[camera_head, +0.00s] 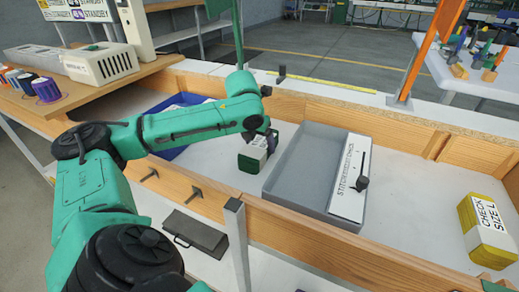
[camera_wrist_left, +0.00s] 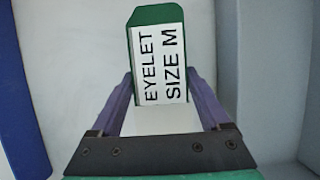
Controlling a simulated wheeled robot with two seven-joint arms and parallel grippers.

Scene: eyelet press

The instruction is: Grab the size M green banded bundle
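The green banded bundle (camera_head: 252,160) stands in the wooden-walled bench bay, between the blue tray and the grey tray. In the left wrist view the bundle (camera_wrist_left: 160,16) carries a white label reading EYELET SIZE M. My left gripper (camera_wrist_left: 160,82) has its two purple fingers at either side of the bundle, with the tips level with its label edges. I cannot tell whether they press on it. In the head view the left gripper (camera_head: 268,140) is at the bundle and partly hidden by its wrist. My right gripper is in neither view.
The grey tray (camera_head: 285,172) with a white labelled board (camera_head: 352,175) is just right of the bundle. The blue tray (camera_head: 168,152) is to its left. A yellow bundle (camera_head: 487,232) labelled CHECK SIZE L is at far right. Bare bay floor lies between grey tray and yellow bundle.

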